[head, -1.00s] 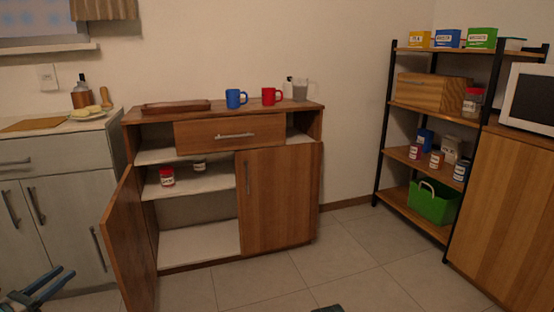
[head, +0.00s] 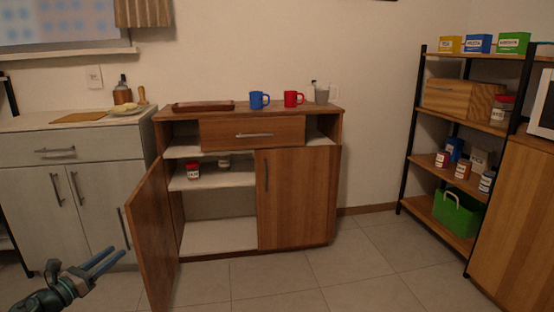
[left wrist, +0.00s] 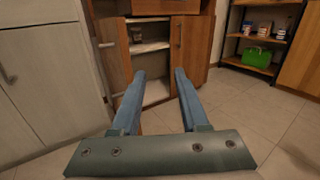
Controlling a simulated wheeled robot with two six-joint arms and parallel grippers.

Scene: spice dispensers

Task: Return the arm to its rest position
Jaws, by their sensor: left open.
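My left gripper (head: 98,263) is at the lower left in the head view, in front of the grey cabinet and left of the open wooden door. In the left wrist view its two blue fingers (left wrist: 160,84) are apart with nothing between them. It points toward the wooden cabinet (head: 295,205), whose left door (head: 152,235) stands open. The cabinet's right door and drawer (head: 252,133) are shut. A red spice jar (head: 193,170) and a second jar (head: 224,161) stand on its inner shelf. My right gripper is not in view.
A blue mug (head: 258,100), a red mug (head: 292,99) and a brown tray (head: 203,106) are on the cabinet top. The shelf rack at the right holds a green bin (head: 457,212), several jars and boxes. The tiled floor (head: 350,270) in front is clear.

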